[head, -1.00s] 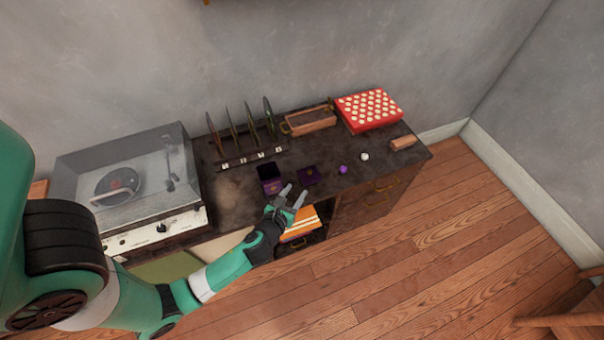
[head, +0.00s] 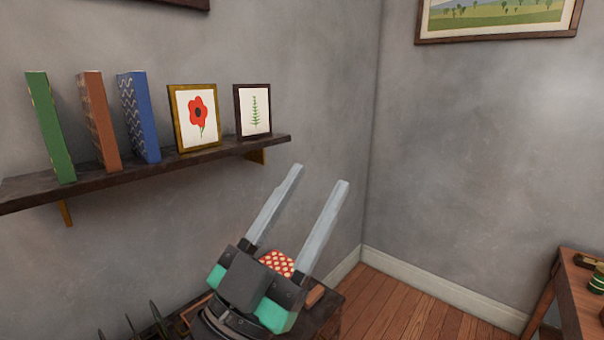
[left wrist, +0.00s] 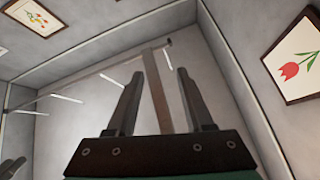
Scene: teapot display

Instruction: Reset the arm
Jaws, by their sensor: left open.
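My left gripper (head: 316,178) is raised in the middle of the head view, its two long fingers spread apart and pointing up. Nothing is between the fingers. It stands in front of the wall and partly hides the cabinet below. In the left wrist view the gripper (left wrist: 155,75) also shows open and empty, facing the upper walls and ceiling. My right gripper cannot be made out in these frames.
A wall shelf (head: 100,182) with books and two framed pictures is at the left. A wooden table (head: 580,290) is at the right. The floor (head: 400,309) between is clear.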

